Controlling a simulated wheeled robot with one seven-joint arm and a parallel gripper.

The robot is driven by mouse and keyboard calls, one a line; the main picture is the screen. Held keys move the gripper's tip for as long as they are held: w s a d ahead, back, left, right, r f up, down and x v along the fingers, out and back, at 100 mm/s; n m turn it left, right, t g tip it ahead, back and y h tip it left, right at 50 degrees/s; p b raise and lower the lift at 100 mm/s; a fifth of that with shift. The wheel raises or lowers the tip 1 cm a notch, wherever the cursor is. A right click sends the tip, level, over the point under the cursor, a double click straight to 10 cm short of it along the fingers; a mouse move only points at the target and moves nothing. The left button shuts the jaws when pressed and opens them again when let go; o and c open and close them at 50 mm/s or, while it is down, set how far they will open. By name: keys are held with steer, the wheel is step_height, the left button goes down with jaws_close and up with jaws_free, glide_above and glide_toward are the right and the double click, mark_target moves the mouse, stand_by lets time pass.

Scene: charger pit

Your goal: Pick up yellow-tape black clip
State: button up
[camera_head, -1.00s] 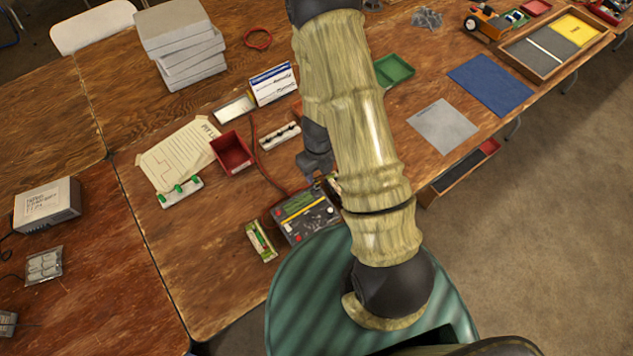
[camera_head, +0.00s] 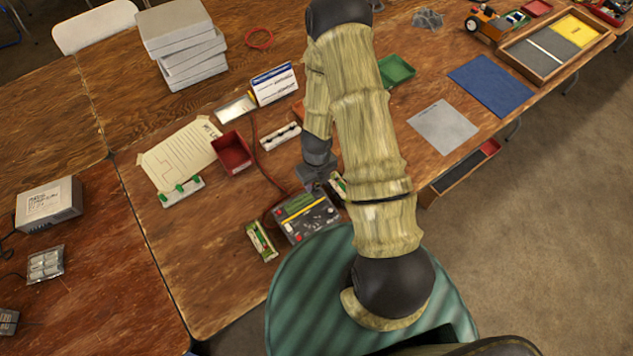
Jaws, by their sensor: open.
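My gripper (camera_head: 318,184), dark grey and open, hangs just above the far edge of the charger (camera_head: 305,216). The charger is a dark box with a green screen, a yellow strip and red and white buttons. I cannot make out the yellow-tape black clip; my gripper and arm cover the area at the charger's far right. A red cable (camera_head: 258,158) runs over the table to the charger's far left corner. Nothing shows held in the gripper, but its fingertips are small and partly hidden.
Green-and-white battery holders stand left (camera_head: 261,240) and right (camera_head: 338,185) of the charger. A red bin (camera_head: 233,153), a white strip (camera_head: 281,136) and a standing card (camera_head: 274,85) lie beyond. A paper sheet (camera_head: 178,153) lies left. The table's front left is clear.

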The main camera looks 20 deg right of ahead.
steer(key=shift+c, duration=0.2)
steer(key=c, duration=0.8)
steer(key=shift+r, duration=0.15)
step_height(320, 180, up, 10)
steer(key=shift+f+p, duration=0.15)
steer(key=shift+p, duration=0.6)
